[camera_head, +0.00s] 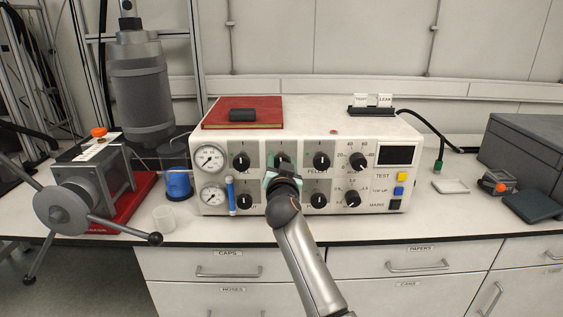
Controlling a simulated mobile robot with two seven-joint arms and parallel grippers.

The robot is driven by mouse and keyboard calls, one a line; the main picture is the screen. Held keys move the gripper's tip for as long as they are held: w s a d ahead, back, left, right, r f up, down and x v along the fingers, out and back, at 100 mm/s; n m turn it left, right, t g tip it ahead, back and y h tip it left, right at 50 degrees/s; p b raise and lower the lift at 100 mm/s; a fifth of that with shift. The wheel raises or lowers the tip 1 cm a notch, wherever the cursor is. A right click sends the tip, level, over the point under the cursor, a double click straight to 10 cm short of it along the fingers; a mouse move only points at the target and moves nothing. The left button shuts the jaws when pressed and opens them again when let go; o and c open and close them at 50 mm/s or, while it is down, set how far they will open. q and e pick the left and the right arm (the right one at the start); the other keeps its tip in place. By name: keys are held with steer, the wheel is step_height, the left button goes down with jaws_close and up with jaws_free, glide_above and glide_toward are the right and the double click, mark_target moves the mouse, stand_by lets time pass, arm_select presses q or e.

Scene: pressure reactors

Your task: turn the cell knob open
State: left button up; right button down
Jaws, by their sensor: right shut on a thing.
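The white control box (210,123) stands on the bench with rows of black knobs on its front. The upper left knob (241,162) has a partly legible label ending in "LL" below it. The upper middle knob (282,160) shows just above my right gripper (283,178). That gripper reaches the panel from below and is shut on a middle-column knob; which of the two it is, I cannot tell clearly. My gripper and wrist hide the lower middle knob and nearby labels. The upper right knob (321,160) has "PELLET" under it. My left gripper is not in view.
Two gauges (209,158) and a blue tube (230,195) are at the box's left. A red book (215,114) lies on top. A spoked hand wheel (62,209) and a beaker (164,218) stand left. A grey case (525,150) is right. The front bench strip is mostly clear.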

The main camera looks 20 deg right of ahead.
steer(key=n, duration=0.3)
steer(key=shift+r+n, duration=0.1)
steer(key=shift+n, duration=0.2)
steer(key=n+p, duration=0.1)
steer(key=n, duration=0.3)
steer(key=shift+n+p, duration=0.3)
steer(key=n+p, duration=0.1)
steer(key=n, duration=0.2)
steer(key=shift+n, duration=0.3)
steer(key=n+p, duration=0.1)
steer(key=n, duration=0.3)
steer(key=shift+p, duration=0.4)
steer(key=shift+n, duration=0.3)
steer(key=shift+c, duration=1.3)
jaws_free()
steer(key=shift+s, duration=0.1)
